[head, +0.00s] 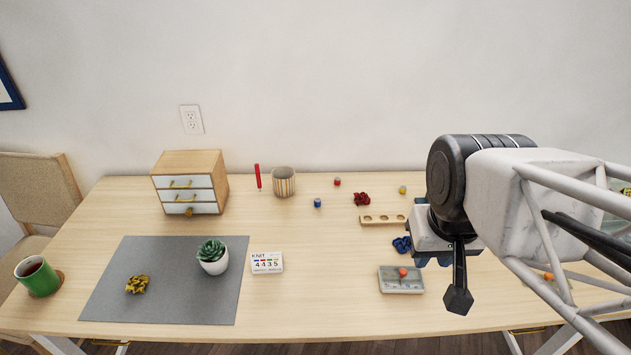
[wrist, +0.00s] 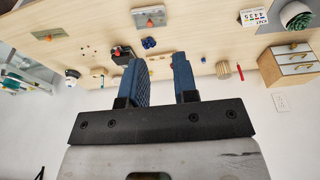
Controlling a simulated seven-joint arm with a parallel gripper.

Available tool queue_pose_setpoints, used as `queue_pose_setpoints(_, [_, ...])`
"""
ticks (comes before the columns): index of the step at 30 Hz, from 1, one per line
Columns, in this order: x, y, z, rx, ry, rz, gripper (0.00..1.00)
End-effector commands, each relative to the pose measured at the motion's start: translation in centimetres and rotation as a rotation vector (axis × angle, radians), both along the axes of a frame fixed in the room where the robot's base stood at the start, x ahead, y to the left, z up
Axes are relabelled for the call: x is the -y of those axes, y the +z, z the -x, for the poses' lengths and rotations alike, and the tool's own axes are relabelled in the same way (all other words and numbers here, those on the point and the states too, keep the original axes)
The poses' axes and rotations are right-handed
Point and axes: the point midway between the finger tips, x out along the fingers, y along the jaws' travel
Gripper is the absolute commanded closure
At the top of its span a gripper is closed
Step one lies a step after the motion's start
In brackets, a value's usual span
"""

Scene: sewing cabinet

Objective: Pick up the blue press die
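The blue press die (head: 317,203) is a small blue piece standing on the wooden table, right of the striped cup in the head view. In the wrist view a tiny blue spot (wrist: 203,60), just right of my fingers, looks like it. My gripper (wrist: 162,60) has two blue fingers set well apart with nothing held between them. In the head view it hangs over the table's right part, well right of the die and apart from it. My arm hides some of the table there.
A red scrunchie (head: 362,199), a red-topped piece (head: 337,181), a yellow piece (head: 402,189) and a wooden strip with holes (head: 382,220) lie right of the die. The striped cup (head: 284,182) and drawer cabinet (head: 190,182) stand left. A blue scrunchie (head: 401,244) and lidded box (head: 401,280) lie nearer.

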Motion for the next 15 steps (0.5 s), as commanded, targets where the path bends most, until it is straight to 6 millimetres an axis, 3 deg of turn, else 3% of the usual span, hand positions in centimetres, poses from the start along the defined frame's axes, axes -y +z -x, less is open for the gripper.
queue_pose_setpoints(1, [0.00, 0.00, 0.00, 0.000, 0.000, 0.000, 0.65])
queue_pose_setpoints(5, [0.00, 0.00, 0.00, 0.000, 0.000, 0.000, 0.45])
queue_pose_setpoints(15, [-0.02, 0.03, -0.14, -0.001, -0.003, -0.001, 0.45])
